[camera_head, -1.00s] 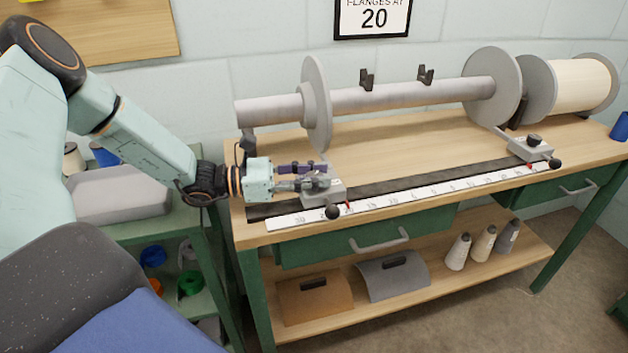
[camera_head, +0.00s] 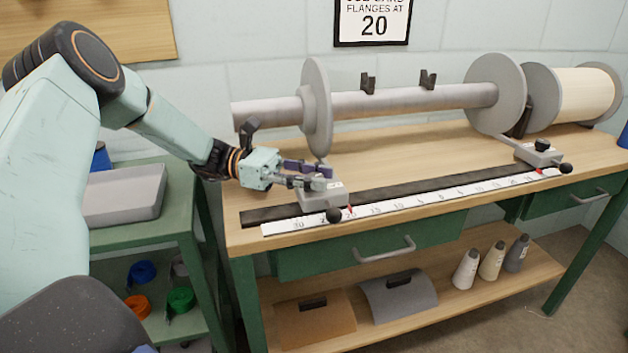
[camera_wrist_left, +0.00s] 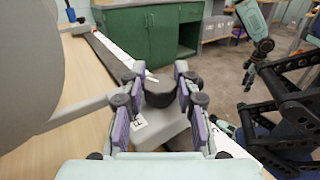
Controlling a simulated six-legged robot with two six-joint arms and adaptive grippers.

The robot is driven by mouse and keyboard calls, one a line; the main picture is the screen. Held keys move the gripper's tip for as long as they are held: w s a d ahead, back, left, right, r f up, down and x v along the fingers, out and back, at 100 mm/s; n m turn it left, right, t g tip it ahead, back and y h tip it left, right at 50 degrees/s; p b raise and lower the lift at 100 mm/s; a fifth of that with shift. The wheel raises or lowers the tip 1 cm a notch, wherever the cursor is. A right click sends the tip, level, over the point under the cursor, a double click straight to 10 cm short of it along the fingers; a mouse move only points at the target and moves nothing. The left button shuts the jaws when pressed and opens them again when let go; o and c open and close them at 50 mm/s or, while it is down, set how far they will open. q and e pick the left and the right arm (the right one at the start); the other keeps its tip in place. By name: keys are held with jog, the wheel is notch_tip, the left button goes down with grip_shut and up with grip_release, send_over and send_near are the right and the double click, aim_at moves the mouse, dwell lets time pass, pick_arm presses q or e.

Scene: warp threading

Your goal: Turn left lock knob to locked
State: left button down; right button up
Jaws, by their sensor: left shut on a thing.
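The left slider block (camera_head: 322,197) sits on the dark rail at the left end of the white scale, below the left flange (camera_head: 317,105). My left gripper (camera_head: 318,178) reaches it from the left, its purple-padded fingers level with the block's top. In the left wrist view, the dark round lock knob (camera_wrist_left: 160,92) stands between the fingers of my left gripper (camera_wrist_left: 160,84), which is shut on it. The fingers mostly hide the knob in the head view, and I cannot read its lock marking.
The white scale (camera_head: 405,205) runs along the bench front, with a black ball knob (camera_head: 333,215) by the left block. The right slider block (camera_head: 538,154) stands far right. The grey roller (camera_head: 410,100) lies behind. A grey tray (camera_head: 125,193) stands on the left cart.

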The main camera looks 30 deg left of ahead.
pick_arm(q)
jog(key=c, duration=1)
grip_release()
jog(key=shift+o, duration=0.2)
jog(key=shift+a, duration=0.15)
jog(key=v, duration=0.7)
jog(key=shift+a, duration=0.1)
